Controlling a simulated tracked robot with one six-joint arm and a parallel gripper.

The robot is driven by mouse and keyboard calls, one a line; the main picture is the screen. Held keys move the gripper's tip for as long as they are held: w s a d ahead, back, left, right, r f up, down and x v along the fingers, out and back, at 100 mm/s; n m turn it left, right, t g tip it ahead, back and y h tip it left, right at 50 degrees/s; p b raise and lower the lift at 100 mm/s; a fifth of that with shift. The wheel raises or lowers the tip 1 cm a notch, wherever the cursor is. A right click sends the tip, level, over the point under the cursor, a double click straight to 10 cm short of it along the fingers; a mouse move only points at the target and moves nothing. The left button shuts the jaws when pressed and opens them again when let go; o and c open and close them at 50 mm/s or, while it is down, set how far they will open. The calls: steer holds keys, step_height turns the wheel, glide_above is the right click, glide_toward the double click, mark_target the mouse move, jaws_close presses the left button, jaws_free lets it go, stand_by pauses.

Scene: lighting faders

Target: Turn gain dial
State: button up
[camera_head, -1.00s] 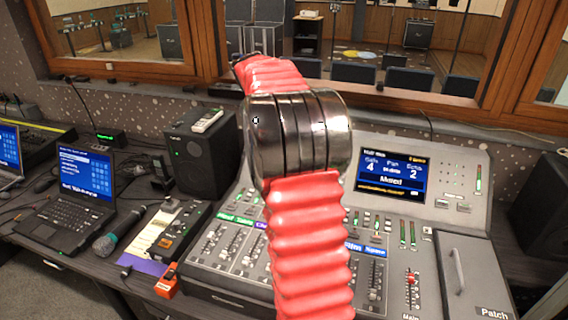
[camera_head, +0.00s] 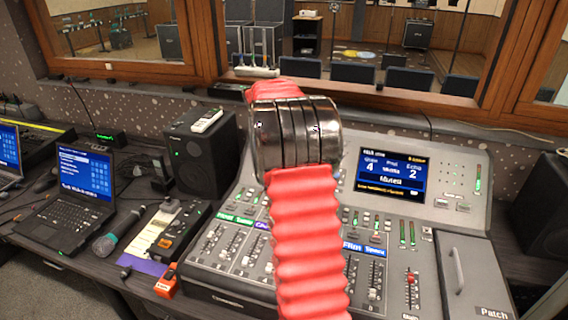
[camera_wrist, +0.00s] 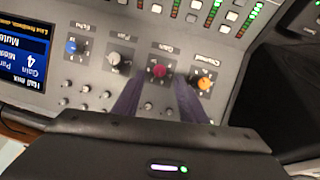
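The red gain dial (camera_wrist: 159,71) sits on the grey mixing console, under a label reading upside down in the wrist view. An orange dial (camera_wrist: 204,83) is right of it; a pale dial (camera_wrist: 114,58) and a blue dial (camera_wrist: 74,47) are left. My gripper (camera_wrist: 159,82) is open, its two dark fingers apart, with the tips just below and to either side of the gain dial. I cannot tell whether they touch it. In the head view my red arm hides the gripper and the dials.
The console screen (camera_head: 391,176) shows gain 4, echo 2 and "Muted". Faders (camera_head: 233,245) and a patch lid (camera_head: 458,271) lie on the console. A black speaker (camera_head: 205,150) and a laptop (camera_head: 72,195) stand left. A wood-framed window is behind.

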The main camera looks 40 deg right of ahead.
steer(key=x, duration=0.5)
steer(key=shift+c, duration=0.3)
jaws_close()
steer(key=shift+w+a, duration=0.1)
